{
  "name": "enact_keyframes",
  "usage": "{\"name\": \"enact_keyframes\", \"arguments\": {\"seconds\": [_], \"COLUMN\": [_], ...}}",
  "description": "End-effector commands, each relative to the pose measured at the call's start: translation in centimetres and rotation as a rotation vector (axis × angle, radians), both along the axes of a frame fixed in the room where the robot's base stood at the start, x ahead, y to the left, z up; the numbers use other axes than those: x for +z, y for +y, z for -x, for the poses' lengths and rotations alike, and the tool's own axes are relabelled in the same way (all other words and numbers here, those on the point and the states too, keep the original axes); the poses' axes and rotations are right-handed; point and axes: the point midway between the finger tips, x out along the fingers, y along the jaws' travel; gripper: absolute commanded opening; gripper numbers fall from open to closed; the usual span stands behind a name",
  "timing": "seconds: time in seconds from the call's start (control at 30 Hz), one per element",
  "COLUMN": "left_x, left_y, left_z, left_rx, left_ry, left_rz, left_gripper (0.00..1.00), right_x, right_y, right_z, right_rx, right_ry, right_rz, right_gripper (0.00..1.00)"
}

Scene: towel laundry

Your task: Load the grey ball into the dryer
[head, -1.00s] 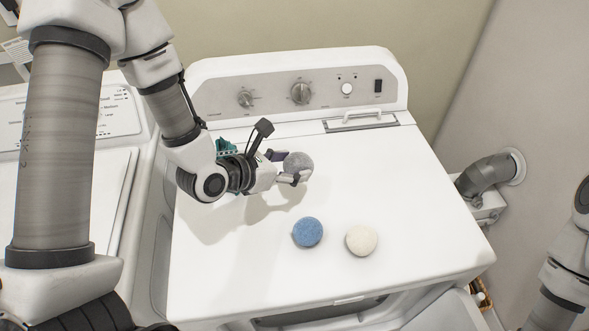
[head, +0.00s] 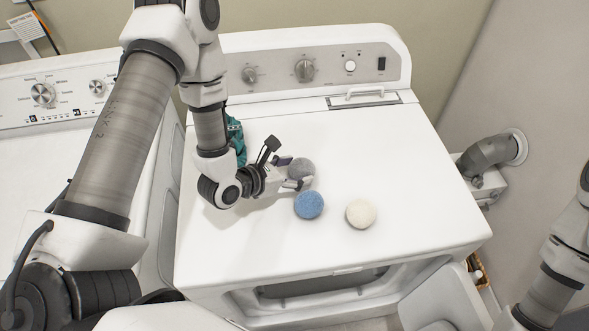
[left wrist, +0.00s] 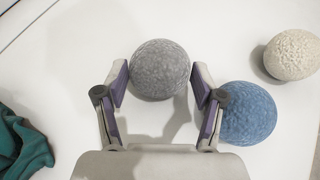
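The grey ball (head: 301,168) is between the fingertips of my left gripper (head: 299,172), which is closed around it above the top of the white dryer (head: 400,190). In the left wrist view the grey ball (left wrist: 159,69) sits between the two finger pads, with a shadow on the white surface behind it. The dryer's front opening (head: 330,286) shows at the lower edge of the head view, with its door (head: 435,295) swung open to the right. The fingers of my right gripper are not in view; only part of my right arm shows.
A blue ball (head: 309,205) and a cream ball (head: 361,213) rest on the dryer top close to my left gripper. A teal cloth (head: 237,140) lies behind my left wrist. A washer (head: 60,150) stands at left. A duct (head: 485,155) runs to the right wall.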

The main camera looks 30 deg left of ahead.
Motion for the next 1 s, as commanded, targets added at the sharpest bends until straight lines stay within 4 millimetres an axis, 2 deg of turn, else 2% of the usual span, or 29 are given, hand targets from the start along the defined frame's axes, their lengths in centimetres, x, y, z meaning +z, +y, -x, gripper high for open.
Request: {"name": "enact_keyframes", "arguments": {"seconds": [0.47,0.6,0.77,0.8,0.83,1.0], "left_x": [0.7,1.7,3.5,5.0,5.4,6.4], "left_y": [0.2,1.2,2.5,2.7,3.0,4.1], "left_z": [0.2,2.2,5.0,5.6,6.0,8.2], "left_rx": [0.003,0.008,0.008,0.005,0.005,0.005], "left_ry": [0.000,0.001,0.000,0.006,0.006,0.005], "left_rz": [0.001,0.006,0.010,0.005,0.005,0.003], "left_gripper": [0.90,0.90,0.90,0.90,0.90,0.90], "right_x": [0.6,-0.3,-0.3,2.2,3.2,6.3], "right_y": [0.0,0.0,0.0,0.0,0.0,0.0], "right_z": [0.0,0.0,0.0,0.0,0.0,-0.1], "right_rx": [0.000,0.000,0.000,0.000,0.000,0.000], "right_ry": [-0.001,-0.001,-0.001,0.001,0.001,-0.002], "right_rz": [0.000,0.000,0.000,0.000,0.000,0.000], "right_gripper": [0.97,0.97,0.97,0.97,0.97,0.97]}}
